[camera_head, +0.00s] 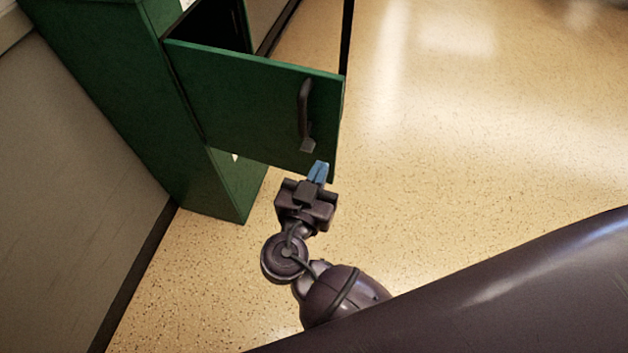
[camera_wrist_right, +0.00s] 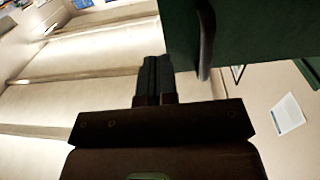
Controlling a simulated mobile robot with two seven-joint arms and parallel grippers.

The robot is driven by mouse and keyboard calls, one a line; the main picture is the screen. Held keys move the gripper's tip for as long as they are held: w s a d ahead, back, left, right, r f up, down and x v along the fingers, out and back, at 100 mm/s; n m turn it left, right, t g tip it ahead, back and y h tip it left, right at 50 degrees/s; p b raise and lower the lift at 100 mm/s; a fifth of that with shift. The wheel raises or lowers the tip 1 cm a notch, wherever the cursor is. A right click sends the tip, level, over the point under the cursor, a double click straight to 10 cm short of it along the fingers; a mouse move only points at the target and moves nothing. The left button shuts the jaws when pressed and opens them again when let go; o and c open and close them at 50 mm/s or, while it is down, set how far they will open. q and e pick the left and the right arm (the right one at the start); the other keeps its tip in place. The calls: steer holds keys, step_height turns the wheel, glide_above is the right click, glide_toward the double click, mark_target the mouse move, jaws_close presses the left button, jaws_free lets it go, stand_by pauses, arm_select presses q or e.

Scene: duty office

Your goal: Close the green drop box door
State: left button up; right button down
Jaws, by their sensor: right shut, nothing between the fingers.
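The green drop box (camera_head: 130,75) stands at the upper left of the head view, against the wall. Its green door (camera_head: 240,105) is swung open, with a dark handle (camera_head: 304,112) near its free edge. In the right wrist view the door (camera_wrist_right: 255,35) fills the upper right, with the handle (camera_wrist_right: 206,40) near its edge. My right gripper (camera_head: 318,172) is shut and empty, just below the handle's lower end near the door's lower free corner. I cannot tell whether it touches the door. The shut fingers also show in the right wrist view (camera_wrist_right: 155,80). My left gripper is not in view.
A grey wall (camera_head: 75,170) with a dark baseboard runs along the left. The speckled floor (camera_head: 480,150) is clear to the right of the door. In the right wrist view a white sheet (camera_wrist_right: 288,114) shows at the right.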

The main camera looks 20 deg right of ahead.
mark_target(338, 128)
steer(key=x, duration=0.9)
steer(key=shift+w, duration=0.1)
